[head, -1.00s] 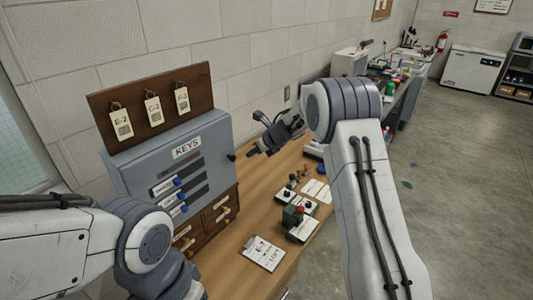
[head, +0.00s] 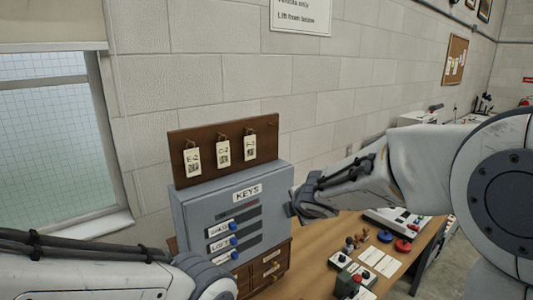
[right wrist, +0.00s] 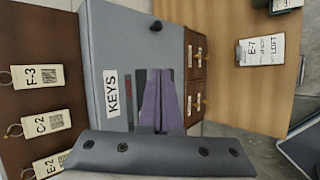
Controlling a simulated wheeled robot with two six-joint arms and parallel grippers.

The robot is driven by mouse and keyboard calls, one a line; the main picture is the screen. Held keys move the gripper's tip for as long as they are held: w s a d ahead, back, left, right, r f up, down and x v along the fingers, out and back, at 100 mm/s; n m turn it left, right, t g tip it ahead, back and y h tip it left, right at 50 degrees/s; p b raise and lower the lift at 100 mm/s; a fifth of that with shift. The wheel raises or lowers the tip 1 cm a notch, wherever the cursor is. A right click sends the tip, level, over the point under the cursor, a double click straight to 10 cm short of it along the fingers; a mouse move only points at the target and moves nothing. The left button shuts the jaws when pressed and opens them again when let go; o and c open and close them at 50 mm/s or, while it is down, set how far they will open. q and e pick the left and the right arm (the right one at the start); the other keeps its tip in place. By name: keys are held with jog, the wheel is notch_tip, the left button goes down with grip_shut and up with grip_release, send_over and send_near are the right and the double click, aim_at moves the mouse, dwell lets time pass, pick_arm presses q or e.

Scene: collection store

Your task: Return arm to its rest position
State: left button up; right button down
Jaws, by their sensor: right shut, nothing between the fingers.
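My right arm reaches in from the right in the head view. Its gripper (head: 290,210) is at the right edge of the grey KEYS cabinet (head: 190,203), partly hidden behind its own wrist. In the right wrist view the gripper's fingers (right wrist: 158,98) are together and empty, in front of the cabinet face (right wrist: 105,45). Whether they touch it I cannot tell. Part of my left arm shows at the lower left of the head view; its gripper is out of the picture.
A brown board (head: 240,134) with three hanging key tags stands behind the cabinet. Wooden drawers (head: 262,270) sit below it. A wall and a window (head: 52,135) lie behind.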

jog(key=s+a+f+m+g, duration=0.1)
jog(key=s+f+m+g, duration=0.2)
jog(key=s, duration=0.8)
jog(key=s+f+m+g+b, duration=0.1)
jog(key=s+f+m+g, duration=0.2)
jog(key=s+m, duration=0.4)
jog(key=s+a+f+m+g, duration=0.1)
jog(key=s+f+m+g, duration=0.3)
jog(key=s, duration=1.2)
jog(key=shift+s+a+f+m, duration=0.25)
jog(key=shift+s+a+m, duration=0.15)
jog(key=shift+m, duration=0.2)
